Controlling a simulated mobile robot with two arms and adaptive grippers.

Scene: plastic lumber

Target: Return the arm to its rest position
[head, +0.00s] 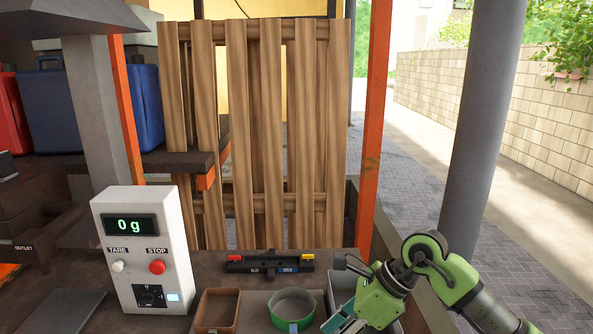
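My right arm comes in from the lower right, green with dark joints. Its gripper (350,318) is at the bottom, over or in front of a grey bin (342,281) and to the right of a green round bowl (310,306). A pale blue-grey part shows at its end; I cannot tell whether it is a finger or a held thing, nor whether the fingers are open. My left gripper is out of view.
A white control box (180,240) reading 0 g stands left, beside a brown tray (204,321). A black bar (262,264) with red and yellow ends lies behind the bowl. A wooden slatted panel (237,130), orange post (375,110) and grey column (484,120) stand behind.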

